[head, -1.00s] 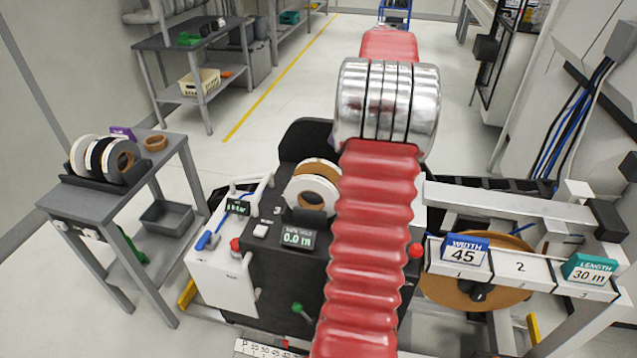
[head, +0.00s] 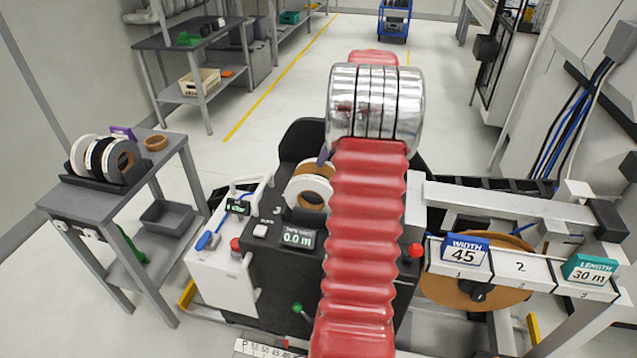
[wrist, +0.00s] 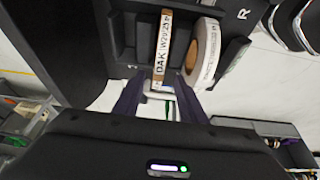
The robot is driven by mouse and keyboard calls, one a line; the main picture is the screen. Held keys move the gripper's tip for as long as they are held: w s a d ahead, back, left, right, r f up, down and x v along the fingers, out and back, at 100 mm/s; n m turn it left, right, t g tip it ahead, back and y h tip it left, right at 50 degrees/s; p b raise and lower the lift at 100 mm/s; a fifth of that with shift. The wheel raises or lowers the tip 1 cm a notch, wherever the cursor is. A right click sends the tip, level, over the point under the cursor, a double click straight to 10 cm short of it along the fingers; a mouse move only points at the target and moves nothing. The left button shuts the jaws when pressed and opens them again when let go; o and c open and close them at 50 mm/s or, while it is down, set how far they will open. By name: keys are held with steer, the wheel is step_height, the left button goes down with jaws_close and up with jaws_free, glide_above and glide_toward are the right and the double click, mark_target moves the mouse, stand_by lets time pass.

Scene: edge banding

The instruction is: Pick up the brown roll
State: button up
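A brown roll (head: 318,170) stands in the holder on top of the dark machine, behind a white roll (head: 309,191), partly covered by my red arm. In the wrist view the brown roll (wrist: 162,50), its edge label reading "OAK", stands upright beside the white roll (wrist: 203,55). My gripper (wrist: 160,92) is open. Its two purple fingers are spread apart, with the near end of the brown roll ahead and between them. I see no contact. In the head view one purple fingertip shows just above the brown roll; the rest of the gripper is hidden behind my arm.
A small brown ring (head: 156,143) and several rolls in a rack (head: 105,160) are on the left grey table (head: 170,170). A large brown coil (head: 470,290) hangs under the right-hand rail.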

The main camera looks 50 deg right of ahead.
mark_target(319, 171)
steer(key=shift+x, duration=2.6)
steer(key=shift+d, duration=0.15)
steer(key=shift+c, duration=0.4)
jaws_close()
